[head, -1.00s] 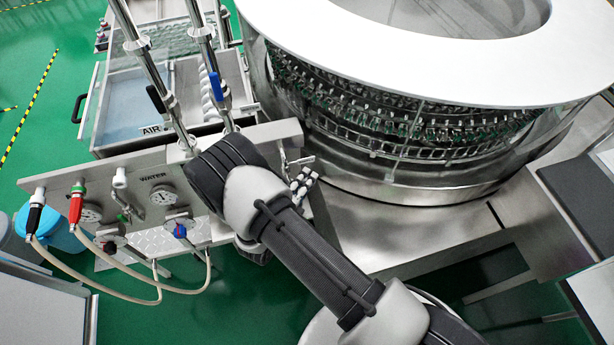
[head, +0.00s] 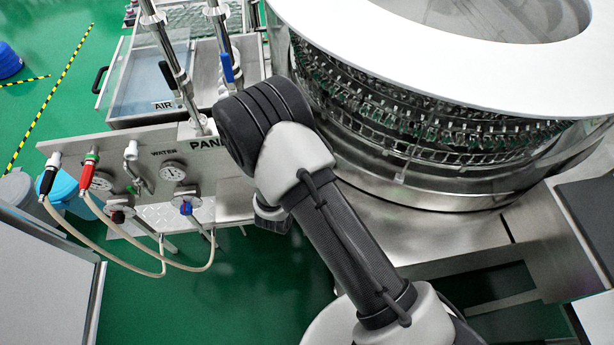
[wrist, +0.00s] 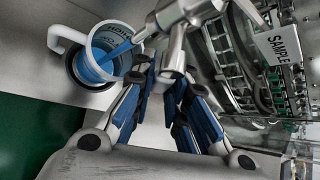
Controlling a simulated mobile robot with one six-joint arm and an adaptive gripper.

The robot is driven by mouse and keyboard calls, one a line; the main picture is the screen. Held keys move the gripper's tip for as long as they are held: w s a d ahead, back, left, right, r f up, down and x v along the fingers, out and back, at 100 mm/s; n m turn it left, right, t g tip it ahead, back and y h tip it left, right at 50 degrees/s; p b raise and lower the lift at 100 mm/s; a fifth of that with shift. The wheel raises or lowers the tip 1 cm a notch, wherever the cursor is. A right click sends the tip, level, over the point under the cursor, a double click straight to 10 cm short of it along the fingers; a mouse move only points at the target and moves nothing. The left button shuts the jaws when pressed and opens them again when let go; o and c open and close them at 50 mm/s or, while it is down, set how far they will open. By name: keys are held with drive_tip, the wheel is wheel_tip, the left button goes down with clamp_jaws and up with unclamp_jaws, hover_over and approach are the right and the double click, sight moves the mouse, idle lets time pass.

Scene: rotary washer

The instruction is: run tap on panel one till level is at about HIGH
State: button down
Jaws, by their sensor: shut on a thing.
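In the wrist view a white jug (wrist: 136,34) with a handle stands at the upper left, with the letters HIGH partly readable on its inner wall. Blue water (wrist: 104,62) shows inside, and a blue stream runs in from the spout side. I cannot tell exactly how the level sits against the mark. A metal tap (wrist: 186,12) reaches over the jug. My gripper (wrist: 165,84), with blue finger pads, is shut on the tap's lever (wrist: 172,58), beside the jug. In the head view my arm hides the gripper, tap and jug. Panel one (head: 230,170) shows partly behind my arm.
Left of my arm, the panel carries gauges (head: 173,171), a blue knob (head: 186,208), and hoses (head: 120,264) hanging below. The large round washer (head: 420,185) fills the right. A SAMPLE sign (wrist: 286,46) is at the wrist view's upper right.

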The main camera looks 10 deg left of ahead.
drive_tip(key=shift+a, duration=0.15)
idle(0.4)
drive_tip(key=c, duration=1.6)
unclamp_jaws()
drive_tip(key=shift+o, duration=0.2)
drive_tip(key=v, duration=1.2)
drive_tip(key=shift+r, duration=0.1)
